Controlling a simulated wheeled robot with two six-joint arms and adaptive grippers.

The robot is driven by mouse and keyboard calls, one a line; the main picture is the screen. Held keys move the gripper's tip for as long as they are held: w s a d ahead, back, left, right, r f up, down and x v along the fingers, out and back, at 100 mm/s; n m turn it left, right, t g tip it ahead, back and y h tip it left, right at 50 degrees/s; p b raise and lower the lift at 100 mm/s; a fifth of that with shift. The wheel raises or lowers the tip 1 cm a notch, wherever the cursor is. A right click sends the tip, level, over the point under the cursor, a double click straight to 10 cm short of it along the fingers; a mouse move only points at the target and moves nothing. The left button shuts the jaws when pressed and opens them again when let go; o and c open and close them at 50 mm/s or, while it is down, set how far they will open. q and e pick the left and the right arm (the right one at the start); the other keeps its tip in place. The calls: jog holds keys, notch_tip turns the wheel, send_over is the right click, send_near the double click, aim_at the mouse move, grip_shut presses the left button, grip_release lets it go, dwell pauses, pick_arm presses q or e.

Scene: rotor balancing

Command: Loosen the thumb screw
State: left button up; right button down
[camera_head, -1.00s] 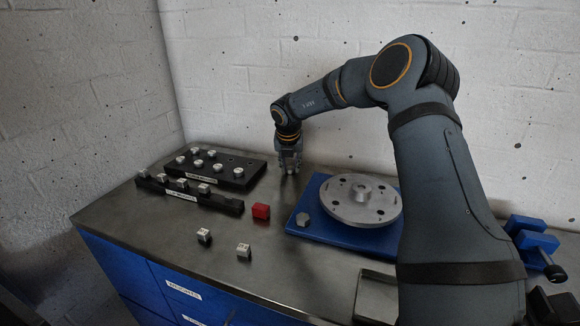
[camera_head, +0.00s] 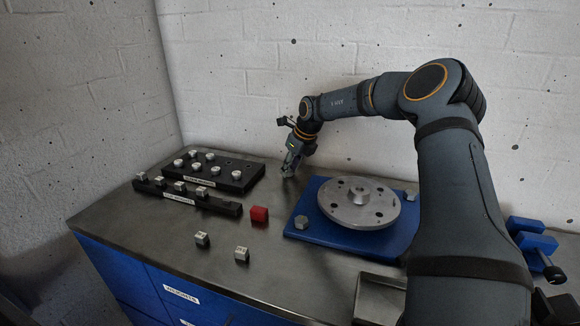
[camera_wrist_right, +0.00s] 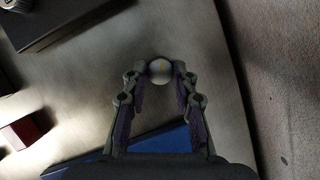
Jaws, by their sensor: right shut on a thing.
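My right gripper (camera_head: 289,171) reaches down, tilted, to the steel tabletop behind the blue base plate, near the back wall. In the right wrist view its two fingertips (camera_wrist_right: 161,72) are closed around a small round grey knob (camera_wrist_right: 160,70) with a short yellow mark on top. The knob looks like the thumb screw. The fingers hide it in the head view, and I cannot tell how far it is screwed in. The grey rotor disc (camera_head: 358,205) lies on the blue base plate (camera_head: 310,240), to the right of the gripper. My left gripper is not in view.
A black rack (camera_head: 225,180) with several silver weights stands left of the gripper, with a second black strip (camera_head: 222,207) before it. A red block (camera_head: 259,214) and two small silver blocks (camera_head: 202,238) sit nearer. A tray (camera_head: 378,296) lies at the front.

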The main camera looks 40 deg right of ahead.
jog(key=shift+d+r+n+y+p, duration=0.15)
jog(key=shift+n+y+p, duration=0.2)
jog(key=shift+n, duration=0.55)
jog(key=shift+r+n+y+p, duration=0.15)
jog(key=shift+n+y+p, duration=0.2)
jog(key=shift+n+p, duration=0.55)
jog(key=n+g+y+p, duration=0.1)
jog(key=n+p, duration=0.2)
jog(key=p, duration=0.5)
jog(key=shift+d+n+p, duration=0.15)
jog(key=shift+n+p, duration=0.15)
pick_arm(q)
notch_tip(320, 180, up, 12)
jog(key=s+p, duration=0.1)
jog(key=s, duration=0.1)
pick_arm(e)
jog(key=shift+w+f+n, duration=0.1)
jog(key=shift+f+n, duration=0.2)
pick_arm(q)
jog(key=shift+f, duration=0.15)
pick_arm(e)
jog(key=c, duration=1.1)
grip_release()
jog(key=shift+o, duration=0.2)
